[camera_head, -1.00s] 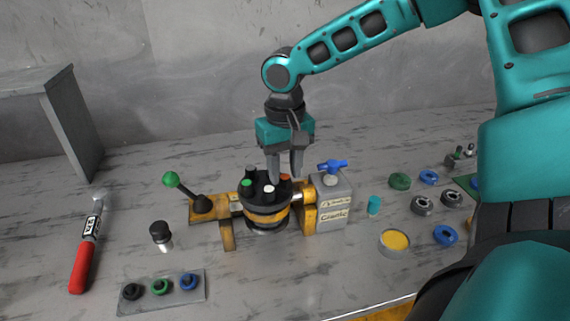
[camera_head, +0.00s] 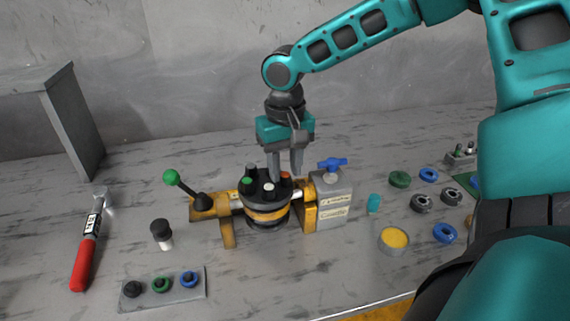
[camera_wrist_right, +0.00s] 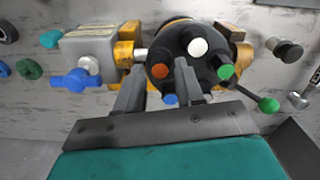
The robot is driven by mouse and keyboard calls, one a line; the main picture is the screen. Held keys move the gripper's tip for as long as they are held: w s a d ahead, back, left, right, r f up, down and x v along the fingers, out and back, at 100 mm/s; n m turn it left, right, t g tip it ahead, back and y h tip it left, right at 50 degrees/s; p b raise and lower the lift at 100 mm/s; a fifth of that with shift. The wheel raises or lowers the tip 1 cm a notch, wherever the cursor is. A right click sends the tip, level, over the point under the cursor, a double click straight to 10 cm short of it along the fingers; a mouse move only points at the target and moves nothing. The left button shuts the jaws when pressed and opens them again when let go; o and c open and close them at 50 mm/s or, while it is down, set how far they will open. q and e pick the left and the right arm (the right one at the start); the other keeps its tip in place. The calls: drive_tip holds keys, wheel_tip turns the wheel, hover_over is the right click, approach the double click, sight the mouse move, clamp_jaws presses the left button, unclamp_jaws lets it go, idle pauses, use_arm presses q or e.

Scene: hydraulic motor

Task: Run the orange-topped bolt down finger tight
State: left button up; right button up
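The orange-topped bolt (camera_wrist_right: 157,72) stands in the dark round motor head (camera_wrist_right: 172,55) with other bolts topped white, green, blue and black. In the head view only a small bit of orange (camera_head: 285,175) shows by my right gripper's fingertips. My right gripper (camera_head: 287,174) points down over the right side of the motor head. Its fingers are apart, with the orange top in the gap between them in the right wrist view (camera_wrist_right: 158,73). I see no finger clearly touching it, and its shank is hidden. My left gripper is not in view.
The motor sits in a yellow clamp (camera_head: 228,235) beside a grey block with a blue handle (camera_head: 332,164). A green-knobbed lever (camera_head: 171,177) is at left. A red-handled wrench (camera_head: 85,262), a bolt tray (camera_head: 190,296) and a yellow-filled tin (camera_head: 394,241) lie around it.

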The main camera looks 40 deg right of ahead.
drive_tip(key=shift+f+b, duration=0.65)
drive_tip(key=shift+f, duration=0.3)
drive_tip(key=shift+r+p, duration=0.25)
drive_tip(key=shift+p, duration=0.05)
idle(0.3)
